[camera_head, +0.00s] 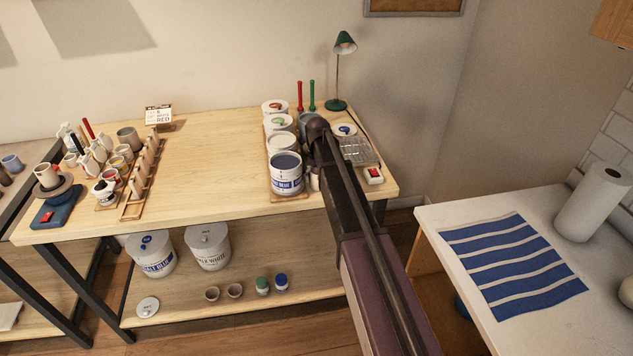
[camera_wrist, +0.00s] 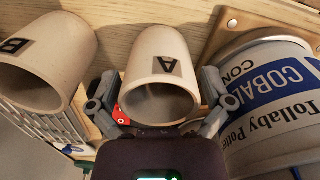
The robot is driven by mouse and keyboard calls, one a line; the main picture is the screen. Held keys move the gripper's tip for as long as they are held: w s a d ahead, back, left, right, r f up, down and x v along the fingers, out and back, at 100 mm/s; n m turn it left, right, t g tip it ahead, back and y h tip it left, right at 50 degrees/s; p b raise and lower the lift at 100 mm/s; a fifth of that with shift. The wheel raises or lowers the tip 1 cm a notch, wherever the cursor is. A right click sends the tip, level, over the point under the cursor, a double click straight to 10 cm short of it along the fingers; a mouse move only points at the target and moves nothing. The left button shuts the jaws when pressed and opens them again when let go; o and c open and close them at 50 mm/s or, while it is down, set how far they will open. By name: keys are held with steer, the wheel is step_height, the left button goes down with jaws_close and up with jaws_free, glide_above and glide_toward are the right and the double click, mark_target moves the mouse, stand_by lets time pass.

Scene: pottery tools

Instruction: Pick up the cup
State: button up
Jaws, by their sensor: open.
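A second beige cup marked B (camera_wrist: 45,62) is to the left, outside the fingers. In the head view, my arm hides my gripper and most of the cups behind it.
A cobalt blue paint can (camera_wrist: 270,105) stands close to the right finger; it also shows in the head view (camera_head: 286,176). More cans and a green lamp (camera_head: 345,45) stand near my arm. The middle of the wooden table (camera_head: 215,150) is clear.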

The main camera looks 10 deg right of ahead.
stand_by(0.3)
steer(key=c, duration=1)
steer(key=shift+r, duration=0.2)
steer(key=shift+c, duration=0.2)
step_height(320, 180, up, 4)
steer(key=p, duration=0.3)
steer(key=shift+f+p, duration=0.25)
steer(key=shift+p, duration=0.15)
steer(key=s+r+p, duration=0.1)
steer(key=s, duration=1.5)
steer(key=shift+d, duration=0.25)
steer(key=shift+s, duration=0.1)
